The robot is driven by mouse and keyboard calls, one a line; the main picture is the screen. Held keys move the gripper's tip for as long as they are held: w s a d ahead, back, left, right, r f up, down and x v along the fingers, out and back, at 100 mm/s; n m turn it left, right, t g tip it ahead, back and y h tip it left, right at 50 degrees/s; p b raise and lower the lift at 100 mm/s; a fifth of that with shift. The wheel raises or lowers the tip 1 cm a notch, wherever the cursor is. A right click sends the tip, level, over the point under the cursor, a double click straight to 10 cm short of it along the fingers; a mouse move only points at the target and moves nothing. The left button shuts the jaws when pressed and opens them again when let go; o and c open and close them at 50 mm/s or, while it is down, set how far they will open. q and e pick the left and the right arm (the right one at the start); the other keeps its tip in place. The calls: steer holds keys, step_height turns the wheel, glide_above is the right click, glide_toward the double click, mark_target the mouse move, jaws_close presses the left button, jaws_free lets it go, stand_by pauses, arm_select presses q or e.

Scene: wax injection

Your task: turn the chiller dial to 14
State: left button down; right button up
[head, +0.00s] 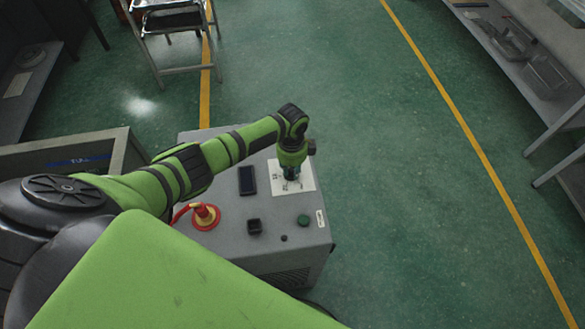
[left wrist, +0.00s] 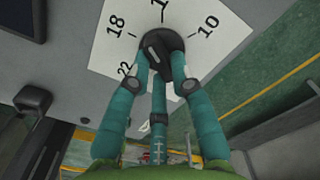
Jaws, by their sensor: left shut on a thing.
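The chiller dial is a black round knob (left wrist: 158,46) on a white plate (left wrist: 110,58) with printed numbers. In the left wrist view 18 and 22 are on the left, 10 is on the right, and a number cut by the top edge starts with 1. A pale mark on the knob lies slightly left of its centre and slants; I cannot tell exactly which number it faces. My left gripper (left wrist: 162,75) has its teal fingers shut around the knob. In the head view the gripper (head: 291,174) comes down onto the white plate (head: 305,185) and hides the knob.
The grey chiller top (head: 215,235) also carries a red emergency button (head: 205,213), a dark display (head: 247,180), a black switch (head: 254,226) and a green button (head: 303,220). A step stool (head: 178,40) stands behind. Green floor is free to the right, before a shelf (head: 530,80).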

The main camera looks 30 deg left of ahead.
mark_target(291, 172)
arm_select(q)
steer(key=m+b, duration=0.1)
steer(key=m, duration=0.4)
steer(key=shift+s+a, duration=0.1)
steer(key=shift+a, duration=0.05)
steer(key=shift+m, duration=0.3)
stand_by(0.3)
steer(key=c, duration=1.1)
jaws_free()
steer(key=shift+r, duration=0.25)
step_height(291, 172, up, 12)
steer(key=shift+f, duration=0.2)
